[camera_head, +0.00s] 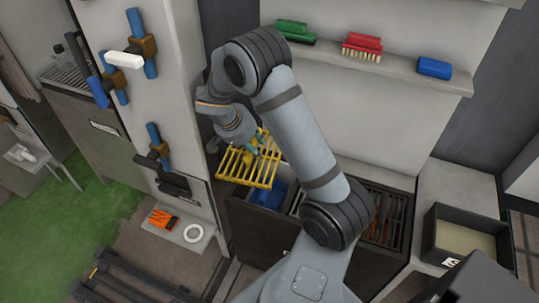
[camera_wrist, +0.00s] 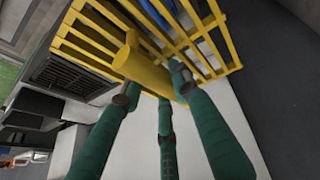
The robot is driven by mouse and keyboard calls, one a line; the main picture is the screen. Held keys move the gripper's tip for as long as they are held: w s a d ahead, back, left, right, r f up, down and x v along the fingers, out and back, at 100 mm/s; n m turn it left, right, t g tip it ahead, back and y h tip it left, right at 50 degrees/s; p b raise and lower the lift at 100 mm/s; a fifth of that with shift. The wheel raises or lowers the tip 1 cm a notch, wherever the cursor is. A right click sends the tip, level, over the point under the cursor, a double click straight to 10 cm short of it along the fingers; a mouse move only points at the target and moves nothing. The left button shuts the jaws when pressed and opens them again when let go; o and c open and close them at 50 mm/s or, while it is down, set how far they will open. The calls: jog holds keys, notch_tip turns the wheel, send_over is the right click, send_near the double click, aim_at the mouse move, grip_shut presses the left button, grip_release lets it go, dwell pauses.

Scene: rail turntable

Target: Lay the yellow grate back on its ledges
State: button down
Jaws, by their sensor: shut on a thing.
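The yellow grate (camera_head: 237,168) is an open frame of parallel bars. In the head view it is held up, tilted, in front of the back wall and above the left part of a dark counter unit. My gripper (camera_head: 256,143) is at its upper right side. In the wrist view the grate (camera_wrist: 203,32) fills the top, and my gripper's green fingers (camera_wrist: 160,92) are closed around a yellow handle (camera_wrist: 140,62) on it. The grate appears clear of the counter. The ledges cannot be made out; my arm and the grate cover part of the unit.
A blue object (camera_head: 268,194) sits in the unit's opening below the grate. Dark slatted bars (camera_head: 384,212) lie right of my arm. A bin (camera_head: 466,239) stands at the right. Brushes (camera_head: 363,45) and a blue block (camera_head: 434,68) rest on the wall shelf. A tall panel (camera_head: 180,100) stands close left.

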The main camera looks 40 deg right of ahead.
aim_at(269, 152)
jog(key=shift+m+g, duration=0.4)
jog(key=shift+m, duration=0.3)
jog(key=d+f, duration=0.6)
jog(key=f, duration=0.1)
jog(key=shift+d+f+b, duration=0.1)
jog(key=shift+b, duration=0.2)
jog(key=shift+f+b, duration=0.1)
jog(key=shift+b, duration=0.5)
notch_tip(269, 152, down, 11)
jog(key=b, duration=1.4)
jog(key=shift+f, duration=0.1)
jog(key=shift+b, duration=0.3)
jog(key=c, duration=1.2)
grip_release()
jog(key=shift+s, duration=0.1)
